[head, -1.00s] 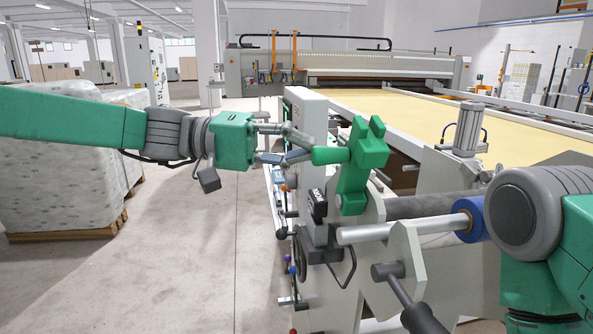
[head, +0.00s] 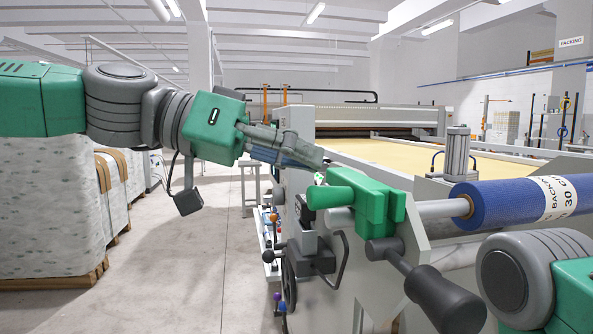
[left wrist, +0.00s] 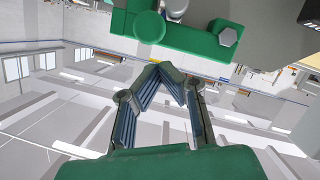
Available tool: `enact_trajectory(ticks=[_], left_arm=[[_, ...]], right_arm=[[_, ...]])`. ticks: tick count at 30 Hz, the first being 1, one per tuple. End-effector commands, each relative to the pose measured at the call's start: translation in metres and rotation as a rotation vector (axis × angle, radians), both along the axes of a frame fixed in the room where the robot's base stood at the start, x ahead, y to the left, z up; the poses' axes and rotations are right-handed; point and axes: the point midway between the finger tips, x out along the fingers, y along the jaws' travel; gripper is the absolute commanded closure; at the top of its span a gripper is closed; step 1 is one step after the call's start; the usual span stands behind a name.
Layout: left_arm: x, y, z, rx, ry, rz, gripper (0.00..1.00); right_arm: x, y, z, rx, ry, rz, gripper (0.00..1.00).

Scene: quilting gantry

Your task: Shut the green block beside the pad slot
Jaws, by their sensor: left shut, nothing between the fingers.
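The green block (head: 372,203) lies lowered across the end of the metal shaft (head: 440,209), at the top of the machine's side plate. Its round green knob (head: 336,196) points left. My left gripper (head: 322,163) is shut and empty, just above and behind the knob, and looks apart from it. In the left wrist view, the shut fingers (left wrist: 172,72) meet in a point below the green block (left wrist: 200,38) and its knob (left wrist: 150,27). The slot under the block is hidden. My right gripper is out of view; only part of the right arm shows.
A blue roll (head: 520,203) with a printed white band sits on the shaft at right. A dark-handled lever (head: 440,295) sticks out toward me below the block. Wrapped pallets (head: 45,205) stand at left. The aisle floor (head: 190,270) is clear.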

Motion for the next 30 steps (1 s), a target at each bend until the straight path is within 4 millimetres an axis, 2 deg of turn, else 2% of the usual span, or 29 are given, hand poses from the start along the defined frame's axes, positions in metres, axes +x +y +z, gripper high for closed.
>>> enact_trajectory(ticks=[3, 10, 30], left_arm=[[-0.005, 0.000, -0.007, 0.014, -0.077, 0.000, 1.00], [-0.009, 0.000, -0.013, 0.033, -0.174, 0.000, 1.00], [-0.011, 0.000, -0.015, 0.043, -0.216, -0.001, 1.00]], right_arm=[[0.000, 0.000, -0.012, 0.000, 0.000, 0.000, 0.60], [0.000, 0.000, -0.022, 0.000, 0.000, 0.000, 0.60], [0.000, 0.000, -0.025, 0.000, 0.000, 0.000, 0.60]])
